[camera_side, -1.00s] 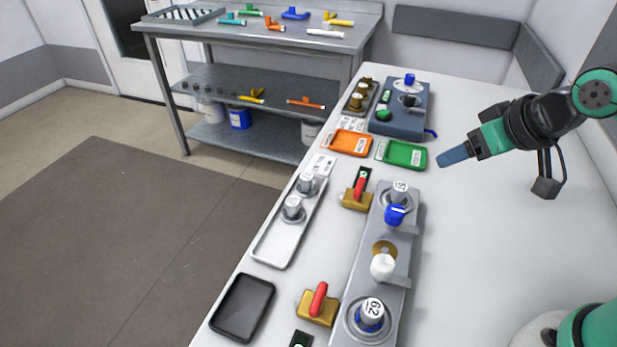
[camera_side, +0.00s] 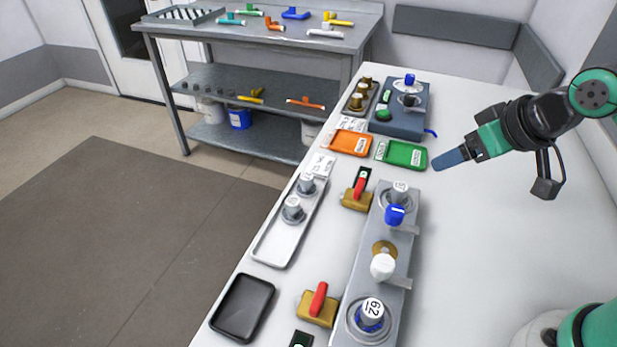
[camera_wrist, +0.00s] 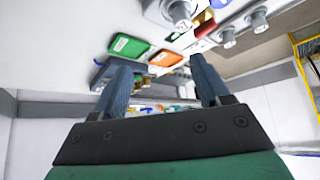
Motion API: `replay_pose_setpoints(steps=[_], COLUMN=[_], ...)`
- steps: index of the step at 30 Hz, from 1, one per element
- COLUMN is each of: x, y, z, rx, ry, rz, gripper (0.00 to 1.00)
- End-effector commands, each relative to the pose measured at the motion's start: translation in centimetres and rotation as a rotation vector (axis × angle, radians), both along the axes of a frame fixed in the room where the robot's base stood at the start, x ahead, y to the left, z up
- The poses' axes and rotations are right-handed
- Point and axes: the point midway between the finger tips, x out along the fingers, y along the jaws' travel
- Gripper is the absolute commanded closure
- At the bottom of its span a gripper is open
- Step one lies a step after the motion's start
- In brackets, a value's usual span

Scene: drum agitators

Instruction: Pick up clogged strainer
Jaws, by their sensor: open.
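My gripper (camera_side: 440,165) is open and empty, held above the table to the right of the green tray; its two fingers also show apart in the wrist view (camera_wrist: 160,75). A grey strainer-like cylinder marked 62 (camera_side: 372,309), with blue bits around its base, sits at the near end of the grey fixture (camera_side: 402,240). A similar numbered cylinder (camera_side: 400,190) sits at the far end. Two more grey cylinders, (camera_side: 293,207) and (camera_side: 307,183), stand upright in the pale tray (camera_side: 275,243). I cannot tell which is the clogged strainer. My gripper touches none of them.
A blue knob (camera_side: 395,215) and a white knob (camera_side: 382,266) stand on the fixture. Red-handled valves (camera_side: 318,300) and (camera_side: 360,187) sit left of it. Orange (camera_side: 347,142), green (camera_side: 402,153) and black (camera_side: 242,307) trays and a blue-grey device (camera_side: 400,122) lie around. The table's right side is clear.

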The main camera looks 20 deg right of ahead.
Motion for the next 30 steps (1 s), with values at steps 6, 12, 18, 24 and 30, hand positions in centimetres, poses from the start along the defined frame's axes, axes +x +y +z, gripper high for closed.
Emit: replay_pose_setpoints(steps=[6, 12, 18, 24, 30], x=[-1.6, -6.1, -8.8, -8.9, -8.9], y=[7.8, 14.9, 17.3, 17.5, 17.8], z=[-1.6, -3.5, -4.4, -5.7, -7.8], rx=[-0.137, -0.289, -0.354, -0.357, -0.357], ry=[0.165, 0.305, 0.357, 0.359, 0.357], rz=[0.556, 1.196, 1.493, 1.508, 1.505], gripper=[0.31, 0.31, 0.31, 0.31, 0.31])
